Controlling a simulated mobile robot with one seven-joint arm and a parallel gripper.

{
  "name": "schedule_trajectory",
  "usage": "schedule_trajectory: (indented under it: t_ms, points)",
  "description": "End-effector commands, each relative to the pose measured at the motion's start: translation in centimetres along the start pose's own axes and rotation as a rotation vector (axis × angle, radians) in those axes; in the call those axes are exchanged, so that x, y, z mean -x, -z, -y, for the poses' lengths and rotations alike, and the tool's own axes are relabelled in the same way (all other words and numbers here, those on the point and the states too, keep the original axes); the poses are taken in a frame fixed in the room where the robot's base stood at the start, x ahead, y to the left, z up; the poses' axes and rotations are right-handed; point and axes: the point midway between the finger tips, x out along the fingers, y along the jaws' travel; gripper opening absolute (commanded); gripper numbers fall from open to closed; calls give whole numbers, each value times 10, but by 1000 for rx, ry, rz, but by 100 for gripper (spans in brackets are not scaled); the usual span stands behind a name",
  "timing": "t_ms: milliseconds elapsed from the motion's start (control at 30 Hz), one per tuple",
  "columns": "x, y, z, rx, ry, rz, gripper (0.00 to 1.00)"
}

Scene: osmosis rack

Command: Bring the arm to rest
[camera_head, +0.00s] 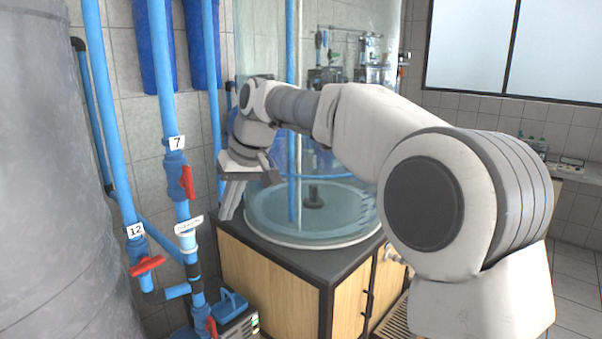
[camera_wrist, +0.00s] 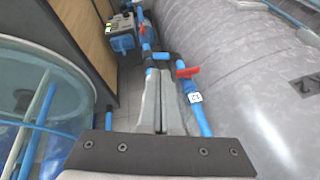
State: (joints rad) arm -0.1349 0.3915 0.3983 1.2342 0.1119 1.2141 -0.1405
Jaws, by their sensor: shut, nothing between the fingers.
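My gripper (camera_head: 232,198) is shut and empty in the head view. It points down, just left of the glass tank and right of the blue pipes. In the wrist view, my gripper (camera_wrist: 161,130) shows its two fingers together with nothing between them. My arm (camera_head: 375,125) stretches from the lower right across the picture, bent, with the wrist at the upper left. The gripper appears apart from the pipes, though the exact gap cannot be told.
Blue pipes carry a red-handled valve labelled 7 (camera_head: 187,182) and one labelled 12 (camera_head: 147,265). A grey tank (camera_head: 50,200) fills the left. A round glass tank (camera_head: 310,225) stands on a wooden cabinet (camera_head: 265,275). A pump (camera_head: 235,312) sits on the floor.

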Motion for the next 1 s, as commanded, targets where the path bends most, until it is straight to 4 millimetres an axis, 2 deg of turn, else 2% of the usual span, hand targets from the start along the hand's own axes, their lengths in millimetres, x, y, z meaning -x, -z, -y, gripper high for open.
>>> schedule_trajectory:
  t_ms: [67, 100, 367, 567, 700, 833, 1000]
  points:
    - [0, 0, 0, 0, 0, 0, 0]
    - [10, -11, -3, -9, -29, -3, 0]
    - [49, -75, -26, -83, -173, -24, 0]
    - [77, -145, -48, -173, -284, -53, 0]
    - [91, -199, -60, -245, -346, -79, 0]
    - [98, -251, -69, -315, -392, -108, 0]
    - [95, -317, -76, -405, -432, -149, 0]
